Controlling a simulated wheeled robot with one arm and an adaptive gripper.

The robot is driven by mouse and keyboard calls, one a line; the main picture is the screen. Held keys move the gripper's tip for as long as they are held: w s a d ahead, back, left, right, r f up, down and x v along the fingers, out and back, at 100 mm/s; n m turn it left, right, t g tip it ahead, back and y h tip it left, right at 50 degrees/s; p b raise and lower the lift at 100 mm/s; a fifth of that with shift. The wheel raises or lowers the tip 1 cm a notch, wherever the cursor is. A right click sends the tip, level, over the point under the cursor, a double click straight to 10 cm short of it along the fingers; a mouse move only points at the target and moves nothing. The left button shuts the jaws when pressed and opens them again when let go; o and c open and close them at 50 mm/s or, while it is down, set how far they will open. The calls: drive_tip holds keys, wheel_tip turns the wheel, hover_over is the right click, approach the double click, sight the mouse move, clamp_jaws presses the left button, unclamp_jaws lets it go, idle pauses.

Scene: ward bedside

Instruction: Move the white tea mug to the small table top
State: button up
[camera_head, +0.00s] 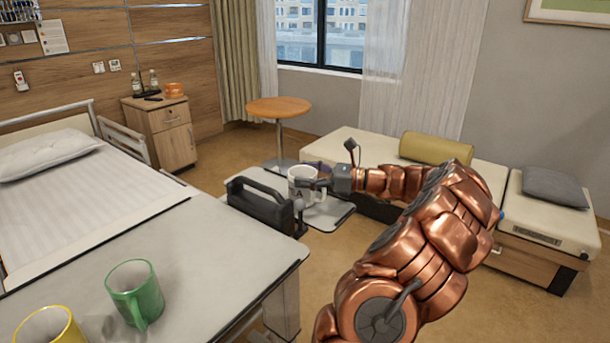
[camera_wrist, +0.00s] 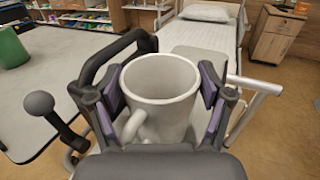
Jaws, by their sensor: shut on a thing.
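The white mug (camera_head: 303,184), marked with a dark letter, is held upright in my gripper (camera_head: 312,187), beyond the near table's right edge. In the wrist view the mug (camera_wrist: 160,85) stands between purple-padded fingers (camera_wrist: 160,100), which are shut on its sides. Its handle points toward the wrist camera at the lower left, and the inside that shows looks empty. The small table top (camera_head: 278,106) is round, wooden and bare, on a single metal post behind and slightly left of the mug. The small table cannot be made out in the wrist view.
A dark handled object (camera_head: 255,203) is close left of the mug. The near table (camera_head: 190,245) carries a green mug (camera_head: 135,292) and a yellow mug (camera_head: 48,328). A bed (camera_head: 60,205) is left, a bedside cabinet (camera_head: 172,140) behind it.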

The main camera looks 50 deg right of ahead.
idle(0.3)
drive_tip(key=o, duration=1.3)
drive_tip(key=shift+s+d, duration=0.1)
drive_tip(key=shift+s, duration=0.1)
drive_tip(key=v, duration=1.1)
drive_tip(key=shift+s+d+r, duration=0.15)
drive_tip(key=shift+s, duration=0.15)
drive_tip(key=shift+w, duration=0.1)
